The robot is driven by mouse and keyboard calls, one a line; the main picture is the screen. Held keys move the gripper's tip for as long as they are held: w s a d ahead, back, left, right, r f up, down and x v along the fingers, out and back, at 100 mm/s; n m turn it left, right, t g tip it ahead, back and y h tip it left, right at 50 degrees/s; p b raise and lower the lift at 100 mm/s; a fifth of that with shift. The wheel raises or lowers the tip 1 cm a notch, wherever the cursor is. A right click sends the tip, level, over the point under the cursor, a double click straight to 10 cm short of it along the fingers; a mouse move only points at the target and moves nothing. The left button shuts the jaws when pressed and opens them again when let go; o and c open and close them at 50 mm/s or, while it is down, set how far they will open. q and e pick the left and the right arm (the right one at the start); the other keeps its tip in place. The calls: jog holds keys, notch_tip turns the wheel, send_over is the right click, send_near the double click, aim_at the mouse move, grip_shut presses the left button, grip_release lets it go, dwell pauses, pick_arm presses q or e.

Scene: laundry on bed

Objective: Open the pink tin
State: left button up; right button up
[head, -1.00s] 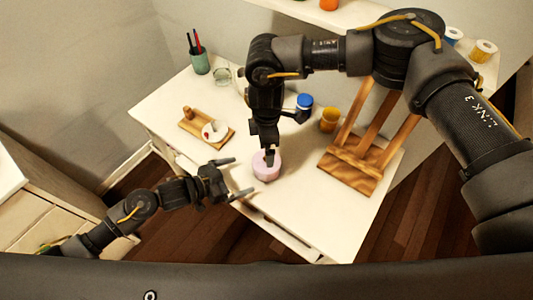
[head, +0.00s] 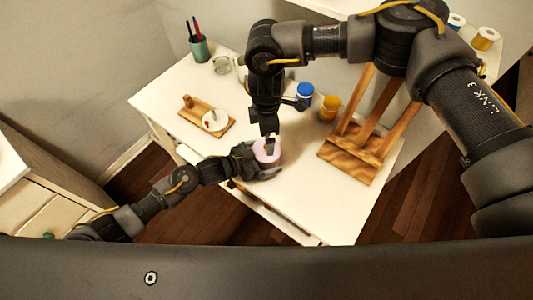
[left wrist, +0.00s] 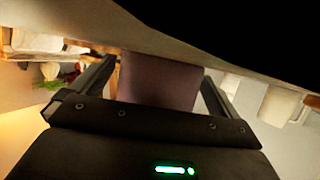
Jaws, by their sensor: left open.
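The pink tin (head: 266,158) is a small round tin standing on the white table near its front edge. My left gripper (head: 262,163) reaches in from the left at table height, its open fingers on either side of the tin. In the left wrist view the tin's shaded side (left wrist: 157,82) fills the gap between the fingers of my left gripper (left wrist: 158,75); a small gap shows beside the right finger. My right gripper (head: 270,145) points straight down at the top of the tin. Whether its fingers grip the lid is too small to tell.
On the white table (head: 285,205) stand a wooden board (head: 190,125) with a white dish (head: 215,121), a green brush cup (head: 199,48), a glass jar (head: 221,65), a blue-lidded jar (head: 305,91), a yellow cup (head: 329,107) and a wooden easel (head: 348,163). The front right tabletop is clear.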

aim_at(259, 148)
pick_arm(q)
jog(key=shift+w, duration=0.1)
jog(key=c, duration=1.5)
jog(key=shift+o, duration=0.2)
pick_arm(e)
notch_tip(259, 148, up, 4)
jog(key=n, duration=0.9)
jog(key=shift+r, duration=0.1)
notch_tip(259, 148, down, 12)
